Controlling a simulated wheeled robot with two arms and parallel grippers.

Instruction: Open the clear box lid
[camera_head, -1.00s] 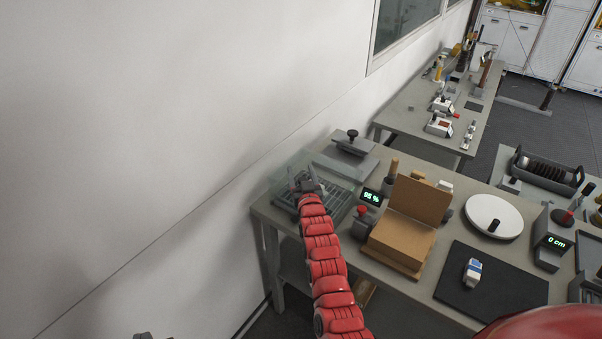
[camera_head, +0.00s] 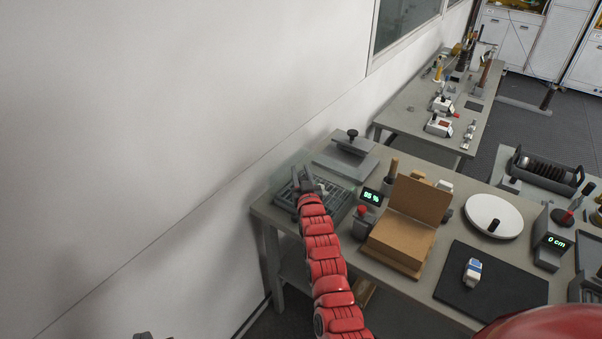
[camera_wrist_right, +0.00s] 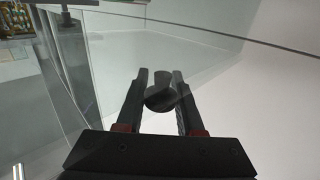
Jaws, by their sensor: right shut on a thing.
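The clear box (camera_head: 345,199) sits at the far left corner of the near table, around a grey slatted tray. My right gripper (camera_head: 309,178) is over this box. In the right wrist view, my right gripper (camera_wrist_right: 158,82) is shut on a dark round knob (camera_wrist_right: 161,98), with one finger on each side. The knob appears to belong to the clear lid (camera_wrist_right: 205,65), whose see-through panes and edges fill much of that view. The lid's exact tilt is hard to tell. A dark tip (camera_head: 145,336) at the bottom edge may be my left gripper; its jaws are not visible.
A grey plate with a black knob (camera_head: 352,135) lies behind the box. A display reading 95 % (camera_head: 372,196) and an open cardboard box (camera_head: 405,245) stand to the right. A white wall (camera_head: 150,130) closes off the left side.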

